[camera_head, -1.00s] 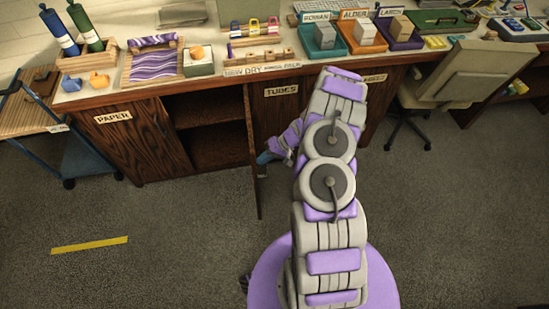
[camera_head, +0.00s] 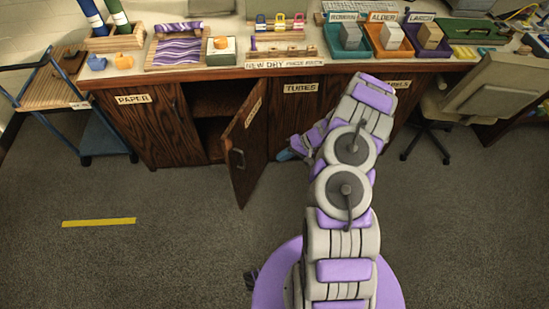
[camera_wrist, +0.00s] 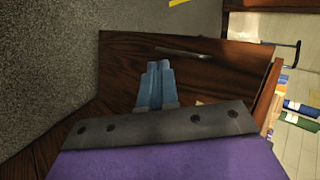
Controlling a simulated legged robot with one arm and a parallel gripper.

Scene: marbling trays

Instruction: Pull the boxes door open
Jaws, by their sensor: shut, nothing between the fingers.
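The door that stands partly open (camera_head: 247,170) in the middle of the cabinet is dark wood, with a dark handle (camera_head: 237,158) and a tilted label too small to read. It is hinged on its right side, and its outer face shows. In the wrist view the door (camera_wrist: 125,65) fills the middle, with its handle (camera_wrist: 185,53) beyond the fingertips. My gripper (camera_wrist: 158,64) has its blue fingers together and empty over the outer face; contact is unclear. In the head view my gripper (camera_head: 284,155) is right of the door, partly hidden by my arm.
The PAPER door (camera_head: 150,132) and TUBES door (camera_head: 298,115) are closed. The open compartment (camera_head: 215,105) has a shelf. A cart (camera_head: 65,105) stands left and a chair (camera_head: 440,110) right. The carpet in front is clear, with a yellow floor strip (camera_head: 98,222).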

